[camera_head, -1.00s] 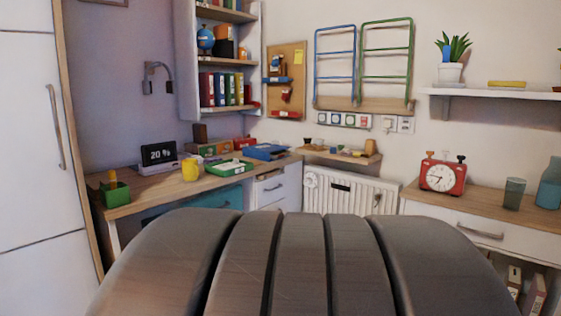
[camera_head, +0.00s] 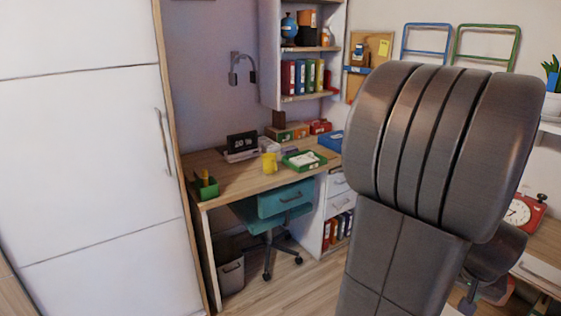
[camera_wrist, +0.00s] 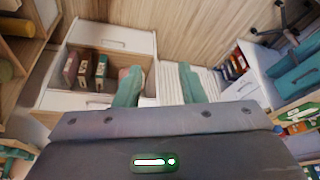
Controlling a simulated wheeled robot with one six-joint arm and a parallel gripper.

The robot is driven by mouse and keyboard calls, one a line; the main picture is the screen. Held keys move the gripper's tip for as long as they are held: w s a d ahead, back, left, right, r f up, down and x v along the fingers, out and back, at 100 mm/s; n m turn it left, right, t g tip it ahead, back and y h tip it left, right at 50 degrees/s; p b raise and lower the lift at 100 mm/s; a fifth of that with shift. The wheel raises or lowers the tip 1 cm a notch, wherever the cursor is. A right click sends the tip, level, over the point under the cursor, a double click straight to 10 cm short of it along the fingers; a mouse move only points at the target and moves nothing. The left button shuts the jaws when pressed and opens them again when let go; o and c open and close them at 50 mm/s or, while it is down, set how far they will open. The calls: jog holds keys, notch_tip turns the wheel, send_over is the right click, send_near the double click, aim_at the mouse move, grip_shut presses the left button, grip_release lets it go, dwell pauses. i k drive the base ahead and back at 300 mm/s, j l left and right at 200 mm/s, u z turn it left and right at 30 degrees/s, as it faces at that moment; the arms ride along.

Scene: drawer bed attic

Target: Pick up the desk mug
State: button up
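The yellow desk mug (camera_head: 269,162) stands upright on the wooden desk (camera_head: 228,182), just left of a green tray (camera_head: 304,160) with papers. My gripper shows in the wrist view (camera_wrist: 160,86), its two teal fingers apart with nothing between them. It is away from the mug, which I cannot make out in the wrist view. In the head view my arm fills the right side, and the gripper is not visible there.
A teal chair (camera_head: 287,201) stands at the desk's front, with a bin (camera_head: 231,275) beneath. A flip clock (camera_head: 242,145) and a green pen box (camera_head: 205,188) are near the mug. A tall white cabinet (camera_head: 90,160) stands left. The foreground floor is clear.

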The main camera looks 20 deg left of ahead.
aim_at(269, 160)
jog(key=i+j+u, duration=0.1)
jog(key=u, duration=0.3)
jog(key=i+u, duration=0.25)
jog(key=u, duration=0.15)
jog(key=i+u, duration=0.2)
jog(key=u, duration=0.15)
jog(key=i+l+u, duration=0.1)
jog(key=i, duration=0.35)
jog(key=i+l+u, duration=0.1)
jog(key=i, duration=0.3)
jog(key=i+l+u, duration=0.1)
jog(key=i, duration=0.35)
jog(key=i+l+u, duration=0.1)
jog(key=i+l, duration=0.15)
jog(key=i, duration=0.15)
